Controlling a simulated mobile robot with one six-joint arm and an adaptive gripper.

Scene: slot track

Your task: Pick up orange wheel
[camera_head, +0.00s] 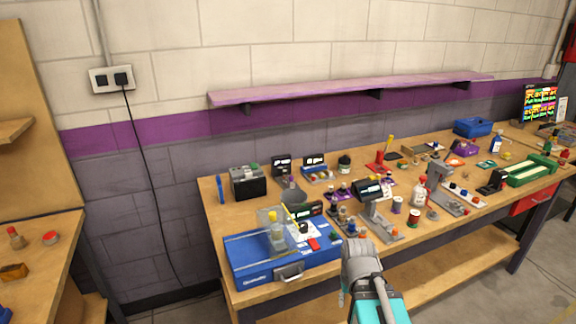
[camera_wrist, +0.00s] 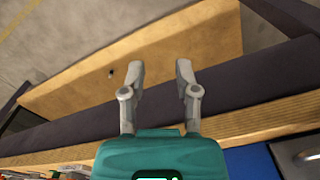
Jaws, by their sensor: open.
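My gripper (camera_wrist: 161,72) is open, with nothing between its two grey fingers in the wrist view. In the head view my gripper (camera_head: 361,262) is at the front edge of the workbench, to the right of the blue case. I cannot clearly pick out the orange wheel. A small orange spot (camera_head: 393,231) shows on a grey piece near the front of the bench, and a flat orange-red round thing (camera_head: 455,162) lies farther back. Both are too small to identify.
The workbench (camera_head: 245,301) is crowded with bottles, small tools and stands. A blue case (camera_head: 262,276) fills its front left corner; its edge also shows in the wrist view (camera_wrist: 252,162). Below is a lower wooden shelf (camera_wrist: 190,42). A purple wall shelf (camera_head: 300,93) hangs behind.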

